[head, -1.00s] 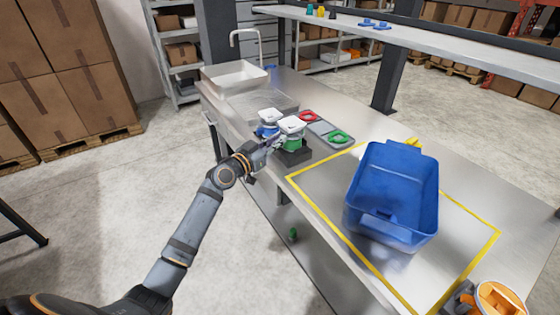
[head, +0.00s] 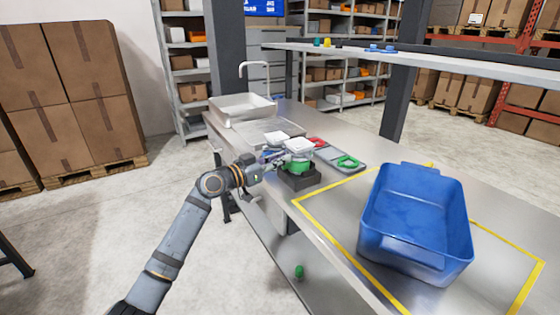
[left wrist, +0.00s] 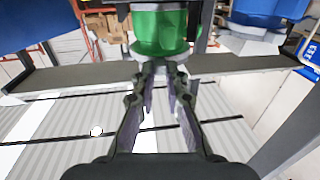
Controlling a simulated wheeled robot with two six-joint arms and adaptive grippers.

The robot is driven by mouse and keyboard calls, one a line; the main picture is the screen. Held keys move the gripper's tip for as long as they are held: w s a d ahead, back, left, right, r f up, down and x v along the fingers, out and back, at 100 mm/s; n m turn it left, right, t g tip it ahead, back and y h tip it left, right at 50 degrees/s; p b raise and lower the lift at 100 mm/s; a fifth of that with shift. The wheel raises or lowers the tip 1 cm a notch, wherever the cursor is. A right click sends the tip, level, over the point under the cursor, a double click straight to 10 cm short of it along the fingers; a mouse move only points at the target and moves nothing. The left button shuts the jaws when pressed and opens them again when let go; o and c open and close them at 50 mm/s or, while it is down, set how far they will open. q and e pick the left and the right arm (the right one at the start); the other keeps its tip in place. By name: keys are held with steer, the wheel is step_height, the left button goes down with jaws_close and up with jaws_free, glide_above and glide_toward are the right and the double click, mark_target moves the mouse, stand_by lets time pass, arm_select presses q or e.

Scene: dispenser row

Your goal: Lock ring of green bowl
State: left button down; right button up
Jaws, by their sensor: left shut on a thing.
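The green bowl (head: 299,167) stands under a white-topped dispenser head (head: 299,146), above a black base block (head: 300,181). The left wrist view shows its green wall (left wrist: 160,32) close above my fingers. My left gripper (head: 274,163) is at the left side of this unit. Its fingers (left wrist: 160,68) are shut on a part at the bowl's edge; the lock ring itself is not clearly distinguishable there. My right gripper is not in view.
A blue dispenser unit (head: 270,153) stands just behind. A grey tray (head: 329,153) with a green ring (head: 347,161) and a red ring (head: 318,142) lies to the right. A large blue bin (head: 415,222) stands inside yellow tape. A sink (head: 243,107) is behind.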

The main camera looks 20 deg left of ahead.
arm_select(q)
steer(key=c, duration=1.4)
jaws_free()
steer(key=shift+o, duration=0.2)
steer(key=v, duration=0.7)
steer(key=shift+s, duration=0.25)
steer(key=shift+a, duration=0.1)
